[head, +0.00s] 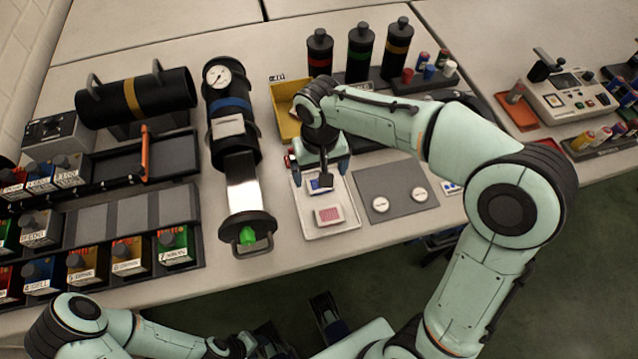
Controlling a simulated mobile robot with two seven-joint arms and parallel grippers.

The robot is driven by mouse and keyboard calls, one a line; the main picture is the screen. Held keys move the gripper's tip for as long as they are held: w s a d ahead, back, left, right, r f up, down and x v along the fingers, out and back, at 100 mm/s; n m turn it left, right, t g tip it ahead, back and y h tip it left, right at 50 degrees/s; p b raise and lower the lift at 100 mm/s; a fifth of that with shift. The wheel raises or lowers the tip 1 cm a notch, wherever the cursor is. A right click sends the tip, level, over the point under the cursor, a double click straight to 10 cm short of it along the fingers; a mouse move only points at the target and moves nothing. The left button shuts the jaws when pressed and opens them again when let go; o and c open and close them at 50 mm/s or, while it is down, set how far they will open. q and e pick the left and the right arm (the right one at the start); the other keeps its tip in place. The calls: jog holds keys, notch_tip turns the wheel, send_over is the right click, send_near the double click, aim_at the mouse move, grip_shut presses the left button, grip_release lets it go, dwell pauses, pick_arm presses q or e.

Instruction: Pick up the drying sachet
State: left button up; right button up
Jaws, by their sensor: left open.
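A white tray (350,222) stands at the front middle of the table. In it lie a red-and-white packet (328,215) and, behind it, a small blue-and-white packet (315,188). I cannot tell which is the drying sachet. My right gripper (321,178) reaches over the tray, pointing down, fingers apart on either side of the blue packet. It partly hides that packet; whether they touch is unclear. My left gripper (299,328) is low at the bottom edge, in front of the table, open and away from the tray.
A grey mat (374,207) with two white discs lies right of the tray. A yellow bin (284,112) stands behind it. Left is a black cylinder with a gauge (217,76) and a green-knobbed end (248,238). Dark bottles (360,55) stand at the back.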

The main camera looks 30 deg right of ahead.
jog(key=f, duration=0.3)
jog(key=w+f+b, duration=0.1)
jog(key=f, duration=0.1)
jog(key=shift+d+f, duration=0.2)
jog(key=shift+f, duration=0.1)
jog(key=c, duration=1.1)
